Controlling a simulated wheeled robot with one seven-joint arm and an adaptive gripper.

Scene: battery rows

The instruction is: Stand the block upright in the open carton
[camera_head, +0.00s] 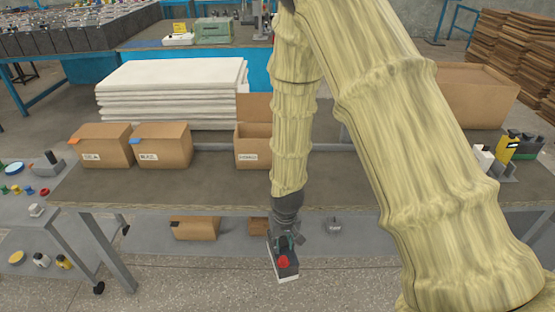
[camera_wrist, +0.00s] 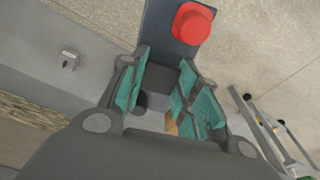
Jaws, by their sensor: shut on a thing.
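My gripper (camera_head: 287,243) hangs low in front of the workbench's front edge, above the floor. It is shut on a block (camera_head: 287,271) with dark grey sides, a pale lower end and a red round knob. The wrist view shows the block's dark face (camera_wrist: 161,34) and red knob beyond my gripper's teal finger pads (camera_wrist: 165,95). The block looks slightly tilted in the head view. An open carton (camera_head: 252,156) with a raised back flap and a white label stands on the bench. My arm hides its right part, and its inside is mostly out of sight.
Two closed cartons (camera_head: 103,148) (camera_head: 162,147) stand left on the bench (camera_head: 200,188). Stacked white sheets (camera_head: 170,92) lie behind. A larger carton (camera_head: 475,92) is at right. A lower shelf (camera_head: 150,232) holds a carton (camera_head: 195,229). Bare bench lies before the open carton.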

